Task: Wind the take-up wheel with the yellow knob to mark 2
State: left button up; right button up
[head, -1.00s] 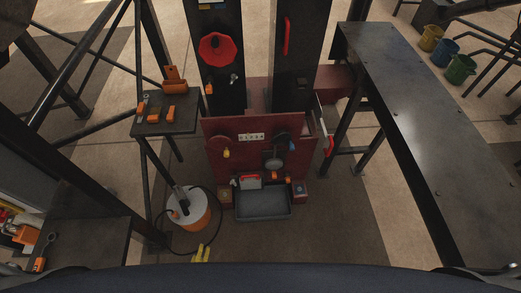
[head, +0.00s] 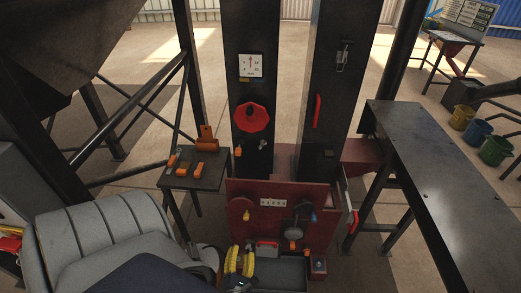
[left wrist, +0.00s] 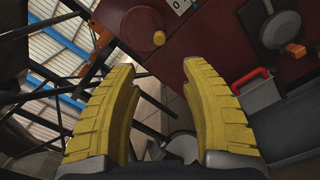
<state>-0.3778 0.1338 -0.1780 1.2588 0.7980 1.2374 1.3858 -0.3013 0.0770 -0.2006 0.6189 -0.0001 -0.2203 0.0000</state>
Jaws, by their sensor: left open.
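The take-up wheel (head: 236,207) is a dark red disc on the left of the red press front panel. Its yellow knob (head: 246,215) sits at the wheel's lower right. In the left wrist view the wheel (left wrist: 138,25) is at the top, with the knob (left wrist: 159,38) on its right side. My left gripper (head: 240,258), with yellow fingers, is below the wheel and apart from it. It also shows in the left wrist view (left wrist: 160,75), open and empty, pointing toward the wheel. A white number plate (head: 273,203) is right of the wheel; its marks are too small to read. My right gripper is out of view.
A second wheel with a blue knob (head: 314,216) and a grey round part (head: 293,233) are to the right. A grey tray (head: 290,272) is below. A side stand (head: 208,181) with orange items is left; a long dark bench (head: 430,170) is right.

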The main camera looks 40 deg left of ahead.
aim_at(246, 220)
pick_arm(q)
jog(key=x, duration=1.7)
jog(key=shift+w+a, duration=0.1)
jog(key=shift+a, duration=0.05)
jog(key=shift+o, duration=0.2)
grip_shut()
